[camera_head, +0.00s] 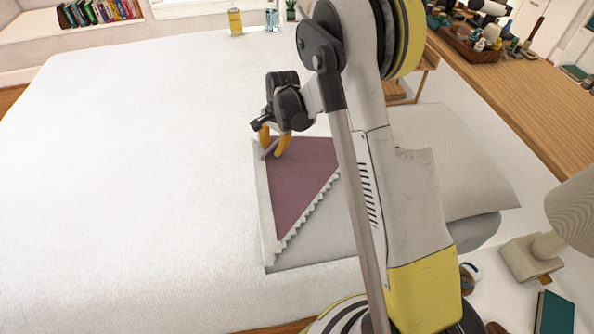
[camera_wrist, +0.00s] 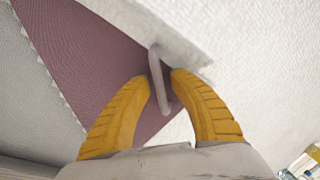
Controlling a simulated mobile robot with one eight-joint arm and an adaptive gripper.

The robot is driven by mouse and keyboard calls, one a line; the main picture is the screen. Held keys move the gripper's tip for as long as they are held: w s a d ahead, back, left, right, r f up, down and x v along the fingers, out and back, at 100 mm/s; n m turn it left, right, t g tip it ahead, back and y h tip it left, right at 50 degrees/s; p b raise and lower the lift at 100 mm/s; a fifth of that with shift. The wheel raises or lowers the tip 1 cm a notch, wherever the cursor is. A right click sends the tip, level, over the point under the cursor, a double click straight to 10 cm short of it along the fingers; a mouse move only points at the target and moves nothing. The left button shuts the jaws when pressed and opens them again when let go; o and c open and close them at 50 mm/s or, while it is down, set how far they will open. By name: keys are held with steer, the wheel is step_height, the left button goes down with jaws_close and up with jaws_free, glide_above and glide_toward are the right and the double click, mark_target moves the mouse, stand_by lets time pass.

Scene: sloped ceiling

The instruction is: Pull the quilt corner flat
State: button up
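The quilt (camera_head: 130,170) is white and covers most of the bed. Near the pillow, a mauve triangular patch (camera_head: 296,180) shows, with a pale strip along its left side and a zigzag trim along its diagonal. It also fills the upper left of the wrist view (camera_wrist: 90,60). A thin grey loop-like tab (camera_wrist: 157,75) stands at the patch's far corner. My gripper (camera_head: 272,152) is over that corner. The exact contact is small to see.
Pale pillows (camera_head: 450,160) lie right of the patch, partly behind my arm. A wooden counter (camera_head: 510,90) with clutter runs along the right. A lamp (camera_head: 570,220) and a teal book (camera_head: 554,312) are at lower right. The bed's left is clear.

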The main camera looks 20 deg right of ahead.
jaws_close()
steer(key=shift+s+d+r+t+p, duration=0.15)
steer(key=shift+s+r+p, duration=0.1)
steer(key=shift+r, duration=0.15)
steer(key=shift+s+d+r+t+p, duration=0.1)
steer(key=shift+s+d+r, duration=0.1)
steer(key=shift+r, duration=0.25)
steer(key=shift+s+d+r+t+p, duration=0.15)
steer(key=shift+s+r+p, duration=0.1)
steer(key=shift+r, duration=0.25)
steer(key=shift+s+d+r+y+p, duration=0.3)
steer(key=shift+s+d+r+y, duration=0.15)
steer(key=shift+s+r, duration=0.35)
steer(key=shift+d+r+t, duration=0.1)
steer(key=shift+r+t, duration=0.1)
steer(key=shift+t, duration=0.1)
